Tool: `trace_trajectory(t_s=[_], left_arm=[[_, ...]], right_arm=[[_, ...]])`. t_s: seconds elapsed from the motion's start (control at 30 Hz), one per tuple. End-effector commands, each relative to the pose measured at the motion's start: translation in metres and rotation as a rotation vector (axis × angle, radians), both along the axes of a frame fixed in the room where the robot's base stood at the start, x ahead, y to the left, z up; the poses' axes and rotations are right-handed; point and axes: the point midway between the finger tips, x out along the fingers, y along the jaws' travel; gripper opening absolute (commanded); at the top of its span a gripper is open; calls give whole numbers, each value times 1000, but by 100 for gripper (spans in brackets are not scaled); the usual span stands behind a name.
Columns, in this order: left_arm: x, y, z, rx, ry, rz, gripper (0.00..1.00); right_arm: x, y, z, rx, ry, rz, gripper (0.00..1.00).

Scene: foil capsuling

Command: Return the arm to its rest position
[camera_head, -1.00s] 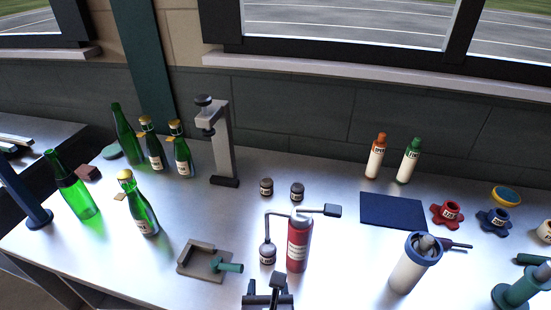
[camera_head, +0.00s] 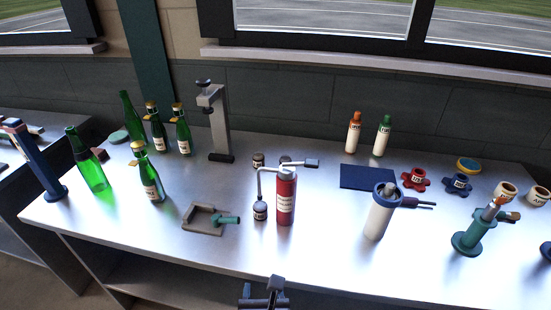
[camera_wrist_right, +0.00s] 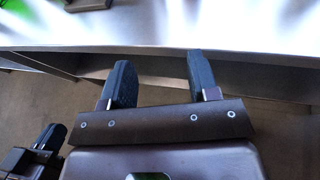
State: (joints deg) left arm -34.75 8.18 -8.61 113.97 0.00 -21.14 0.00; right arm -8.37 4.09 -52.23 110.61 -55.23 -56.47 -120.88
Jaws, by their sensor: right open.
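My right gripper (camera_head: 264,292) is at the bottom middle of the head view, in front of the bench's front edge and clear of the bottles and tools. In the right wrist view its two dark fingers (camera_wrist_right: 160,78) stand apart with nothing between them. A dark jointed part (camera_wrist_right: 38,150) at the lower left of the wrist view looks like my left gripper; its jaws are not clear. The left gripper does not show in the head view. The metal bench (camera_head: 330,262) carries green bottles (camera_head: 150,178), some with gold foil tops, and a red cylinder (camera_head: 286,197).
A grey clamp stand (camera_head: 219,125), a brown bracket (camera_head: 200,219), a white canister with blue rim (camera_head: 380,215) and a teal stand (camera_head: 468,240) are on the bench. A blue mat (camera_head: 368,177) lies behind. The floor space before the bench is open.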

Motion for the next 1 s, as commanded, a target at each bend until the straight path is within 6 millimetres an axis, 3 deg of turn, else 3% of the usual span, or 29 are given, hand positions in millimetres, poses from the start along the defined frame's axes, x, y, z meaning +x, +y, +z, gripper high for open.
trace_trajectory(t_s=[0.27, 0.6, 1.0], left_arm=[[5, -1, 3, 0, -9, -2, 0], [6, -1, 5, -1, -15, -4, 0], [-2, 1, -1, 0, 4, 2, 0]], right_arm=[[3, -47, -37, 491, 148, -230, 55], [-5, -125, -79, 1252, 274, -658, 55], [-33, -230, -103, 2122, 227, -1154, 55]])
